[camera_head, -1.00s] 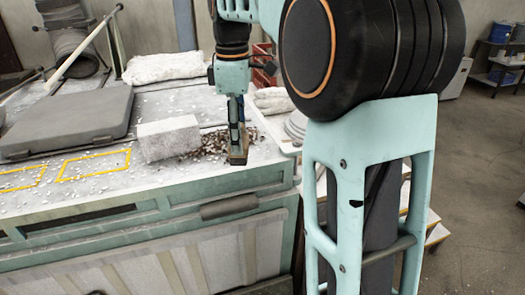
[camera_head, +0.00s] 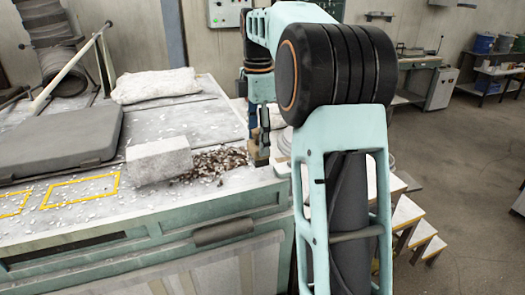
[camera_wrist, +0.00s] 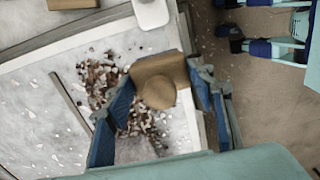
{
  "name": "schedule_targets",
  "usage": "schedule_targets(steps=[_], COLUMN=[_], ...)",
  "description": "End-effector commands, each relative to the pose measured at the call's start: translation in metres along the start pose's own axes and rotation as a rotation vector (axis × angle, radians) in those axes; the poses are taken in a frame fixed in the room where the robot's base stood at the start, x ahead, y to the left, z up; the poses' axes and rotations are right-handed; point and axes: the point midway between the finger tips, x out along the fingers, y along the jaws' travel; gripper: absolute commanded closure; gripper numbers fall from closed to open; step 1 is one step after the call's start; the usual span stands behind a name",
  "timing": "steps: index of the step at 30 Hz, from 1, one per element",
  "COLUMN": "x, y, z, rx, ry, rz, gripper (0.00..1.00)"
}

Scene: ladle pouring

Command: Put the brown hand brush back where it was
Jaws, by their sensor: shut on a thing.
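The brown hand brush (camera_wrist: 158,82) is between the fingers of my gripper (camera_wrist: 160,98) in the wrist view. Its rounded brown top shows; its bristles are hidden from that view. In the head view the brush (camera_head: 260,156) hangs below my gripper (camera_head: 262,132) at the right end of the worktable (camera_head: 235,188), just right of a pile of brown and white debris (camera_head: 215,165). I cannot tell whether it touches the surface. Two yellow outlines (camera_head: 90,190) are marked on the table's front left, with white flecks in them.
A pale block (camera_head: 160,160) stands left of the debris. A dark grey slab (camera_head: 60,140) lies at the left and a white sack (camera_head: 155,85) behind. My arm hides part of the table's right side. A white dish (camera_wrist: 152,12) shows in the wrist view.

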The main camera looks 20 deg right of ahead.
Motion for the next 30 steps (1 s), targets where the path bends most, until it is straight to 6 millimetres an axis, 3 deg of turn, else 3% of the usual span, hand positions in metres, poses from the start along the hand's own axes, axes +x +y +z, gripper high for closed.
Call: schedule_targets(steps=[9,15,27,28,30], x=[0.026,0.053,0.058,0.058,0.058], y=[0.013,0.012,0.012,0.012,0.012], z=[0.017,0.016,0.016,0.016,0.016], rx=[0.001,0.000,0.000,0.000,0.000], ry=[0.000,0.000,0.000,0.000,0.000], rz=[-0.002,-0.001,0.000,0.000,0.000], gripper=[0.69,0.69,0.69,0.48,0.40])
